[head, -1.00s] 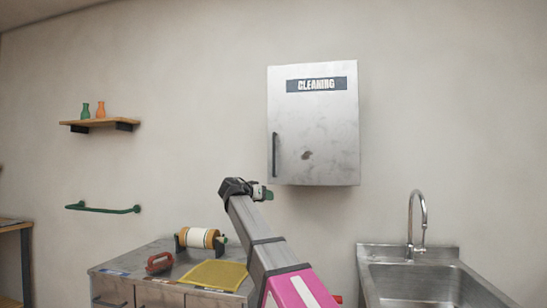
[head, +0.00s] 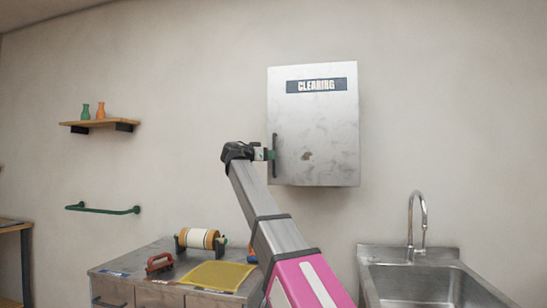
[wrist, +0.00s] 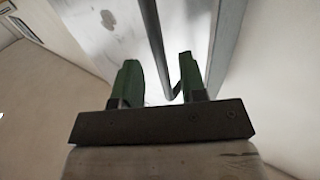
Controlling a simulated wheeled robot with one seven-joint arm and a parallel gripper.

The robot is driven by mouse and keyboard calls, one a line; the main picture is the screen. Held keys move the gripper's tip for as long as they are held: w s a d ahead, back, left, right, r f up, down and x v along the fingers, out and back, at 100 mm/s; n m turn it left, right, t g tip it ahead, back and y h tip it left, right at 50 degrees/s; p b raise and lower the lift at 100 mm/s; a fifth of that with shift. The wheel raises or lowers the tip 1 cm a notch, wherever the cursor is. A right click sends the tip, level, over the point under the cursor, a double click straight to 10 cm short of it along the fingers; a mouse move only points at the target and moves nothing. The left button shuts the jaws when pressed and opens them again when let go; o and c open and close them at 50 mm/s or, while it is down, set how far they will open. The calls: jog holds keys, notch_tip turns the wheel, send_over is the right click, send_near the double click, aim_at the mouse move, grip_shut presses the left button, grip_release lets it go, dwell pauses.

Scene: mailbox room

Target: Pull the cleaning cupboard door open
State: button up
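The cleaning cupboard (head: 325,125) is a grey metal box on the wall with a closed door and a "CLEANING" label. Its dark vertical bar handle (head: 275,150) is on the door's left side. My gripper (head: 268,154) is at the handle's middle to lower part in the head view. In the wrist view my gripper (wrist: 158,80) has its two green fingers apart, and the handle (wrist: 155,45) runs down between them, nearer the right finger. I see a gap on the left of the bar; contact on the right is unclear.
Below stands a counter (head: 135,272) with a roll, a red-handled tool and a yellow mat. A sink (head: 430,275) with a tall tap is at the lower right. A small shelf (head: 98,123) and a green rail (head: 103,209) are on the left wall.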

aim_at(274, 173)
jog(key=shift+x, duration=1.75)
grip_shut()
